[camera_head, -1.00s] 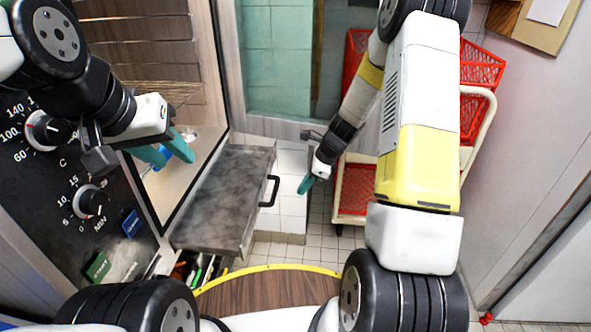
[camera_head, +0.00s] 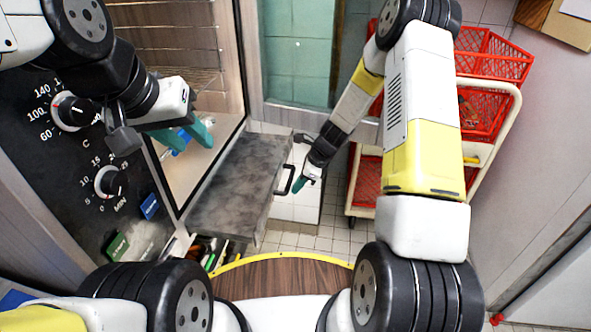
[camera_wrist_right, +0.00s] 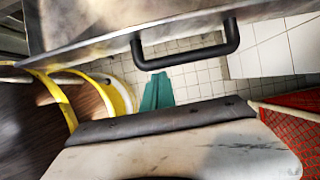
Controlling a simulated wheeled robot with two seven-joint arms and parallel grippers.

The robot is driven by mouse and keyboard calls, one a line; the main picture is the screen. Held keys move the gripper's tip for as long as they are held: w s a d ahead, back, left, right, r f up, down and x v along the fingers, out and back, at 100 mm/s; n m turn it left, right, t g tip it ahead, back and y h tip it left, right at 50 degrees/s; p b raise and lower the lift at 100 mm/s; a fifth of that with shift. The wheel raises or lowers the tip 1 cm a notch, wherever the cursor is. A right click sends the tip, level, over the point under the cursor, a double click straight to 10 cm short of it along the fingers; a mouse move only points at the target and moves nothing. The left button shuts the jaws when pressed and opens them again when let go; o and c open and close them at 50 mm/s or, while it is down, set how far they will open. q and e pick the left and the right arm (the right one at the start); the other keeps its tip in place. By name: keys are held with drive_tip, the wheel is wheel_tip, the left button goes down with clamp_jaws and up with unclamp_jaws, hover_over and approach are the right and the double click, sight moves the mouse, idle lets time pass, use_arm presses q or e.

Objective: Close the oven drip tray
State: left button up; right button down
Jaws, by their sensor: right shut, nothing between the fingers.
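The oven drip tray (camera_head: 240,180) is a grey, stained metal drawer, pulled out from under the oven. Its black bar handle (camera_head: 286,180) is on its front, facing right; the handle also spans the upper part of the right wrist view (camera_wrist_right: 190,50). My right gripper (camera_head: 299,184) is just to the right of the handle. Its teal fingers (camera_wrist_right: 157,92) are together and empty, with the handle beyond them. I cannot tell whether they touch it. My left gripper (camera_head: 188,136) is in front of the oven door glass, its teal fingers apart with nothing seen between them.
The oven's control panel with knobs (camera_head: 110,181) is at the left. A cart with red baskets (camera_head: 496,58) stands behind my right arm. A yellow-rimmed wooden round surface (camera_head: 285,278) is at the bottom, beside a box of utensils (camera_head: 210,255). Tiled floor (camera_head: 330,238) lies right of the tray.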

approach(249, 189)
drive_tip(key=x, duration=0.5)
drive_tip(key=shift+d+f, duration=0.2)
drive_tip(key=shift+f, duration=0.1)
drive_tip(key=shift+w+a, duration=0.1)
drive_tip(key=shift+a, duration=0.2)
drive_tip(key=shift+r, duration=0.1)
